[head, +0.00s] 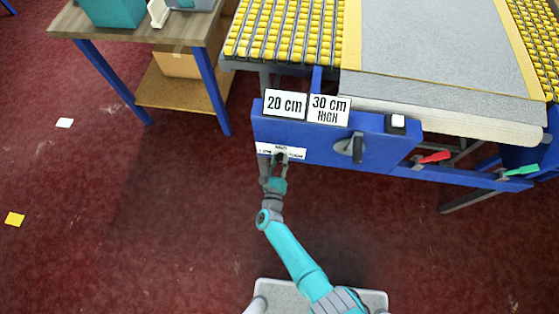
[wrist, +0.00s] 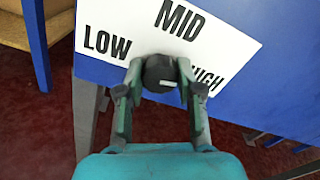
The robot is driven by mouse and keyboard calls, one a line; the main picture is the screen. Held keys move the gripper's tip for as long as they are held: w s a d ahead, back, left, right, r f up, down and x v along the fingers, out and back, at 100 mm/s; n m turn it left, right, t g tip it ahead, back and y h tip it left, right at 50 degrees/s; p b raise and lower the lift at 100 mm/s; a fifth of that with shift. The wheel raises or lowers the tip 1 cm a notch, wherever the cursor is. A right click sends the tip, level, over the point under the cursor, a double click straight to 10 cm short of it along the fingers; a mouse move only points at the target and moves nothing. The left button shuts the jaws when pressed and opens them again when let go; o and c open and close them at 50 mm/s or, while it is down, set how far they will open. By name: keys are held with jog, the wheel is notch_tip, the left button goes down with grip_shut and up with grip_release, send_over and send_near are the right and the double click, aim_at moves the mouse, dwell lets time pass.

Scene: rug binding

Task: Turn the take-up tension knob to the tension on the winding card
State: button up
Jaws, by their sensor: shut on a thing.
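The tension knob (wrist: 158,70) is a dark round knob on a white label plate (wrist: 105,22) marked LOW at left, MID at top and HIGH at right. My gripper (wrist: 160,78) is shut on it, one finger on each side. A short white mark shows on the knob's lower right, towards the HIGH side; its exact pointing is hard to tell. The right finger partly hides the word HIGH. In the head view my gripper (head: 272,168) reaches the plate on the blue panel (head: 330,168). Two cards stand above, one reading 20 cm (head: 285,104), the other 30 cm HIGH (head: 329,110).
Red (head: 433,157) and green (head: 521,170) levers sit farther right. A wooden table (head: 130,35) stands at left. The red floor at left is mostly clear.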

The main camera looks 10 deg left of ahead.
jog(key=shift+f+m, duration=0.1)
jog(key=shift+m, duration=1)
jog(key=o, duration=1.2)
jog(key=shift+c, duration=0.2)
jog(key=s, duration=1.2)
jog(key=shift+a, duration=0.2)
